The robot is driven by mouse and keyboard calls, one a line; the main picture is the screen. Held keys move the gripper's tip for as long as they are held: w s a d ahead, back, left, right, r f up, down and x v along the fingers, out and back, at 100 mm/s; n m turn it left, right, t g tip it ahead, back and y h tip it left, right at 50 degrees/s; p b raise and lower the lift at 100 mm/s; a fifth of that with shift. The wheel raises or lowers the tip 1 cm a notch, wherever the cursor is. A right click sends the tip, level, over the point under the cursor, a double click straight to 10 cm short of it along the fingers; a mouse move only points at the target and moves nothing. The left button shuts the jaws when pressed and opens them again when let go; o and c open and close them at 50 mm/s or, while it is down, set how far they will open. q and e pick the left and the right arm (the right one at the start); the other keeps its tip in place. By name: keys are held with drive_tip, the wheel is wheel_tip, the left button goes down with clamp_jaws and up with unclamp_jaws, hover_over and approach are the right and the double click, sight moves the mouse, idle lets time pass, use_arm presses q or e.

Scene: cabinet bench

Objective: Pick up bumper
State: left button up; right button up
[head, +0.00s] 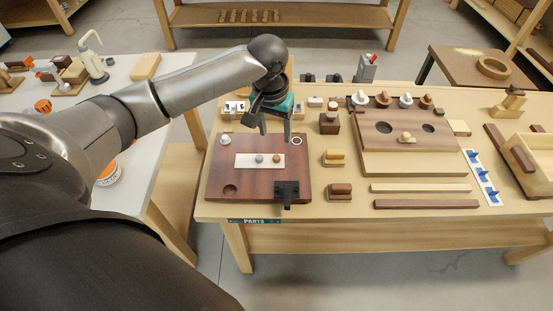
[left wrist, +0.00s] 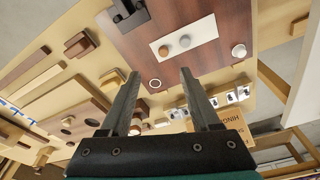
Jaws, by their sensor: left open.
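A dark red-brown panel (head: 225,170) lies on the bench. It carries a white strip (head: 240,160) with a grey and a brown round piece, a white round piece (head: 225,140) at its back left and a white ring mark (head: 296,141) at its back right. I cannot tell which small piece is the bumper. My left gripper (head: 275,133) is above the panel's back edge, pointing down, open and empty. My right gripper is not seen.
A black block (head: 287,193) stands on the panel's front right. Small wooden blocks (head: 334,158) and a larger board with pegs (head: 385,130) stand to the right. Bare bench (head: 345,207) shows along the front.

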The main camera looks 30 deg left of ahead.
use_arm(q)
drive_tip(key=b, duration=0.2)
hover_over(276, 157)
drive_tip(key=s+d, duration=0.1)
drive_tip(key=f, duration=0.7)
drive_tip(key=shift+s, duration=0.2)
drive_tip(key=shift+w+a+f+b, duration=0.15)
drive_tip(key=shift+w+f+b, duration=0.1)
drive_tip(key=shift+f, duration=0.65)
drive_tip(key=shift+w+a+f+b, duration=0.1)
drive_tip(key=shift+f+b, duration=0.1)
drive_tip(key=shift+f, duration=0.65)
drive_tip(key=shift+w+a+f+b, duration=0.15)
drive_tip(key=shift+w+f+b, duration=0.1)
drive_tip(key=shift+f, duration=0.65)
clamp_jaws()
drive_tip(key=shift+r, duration=0.15)
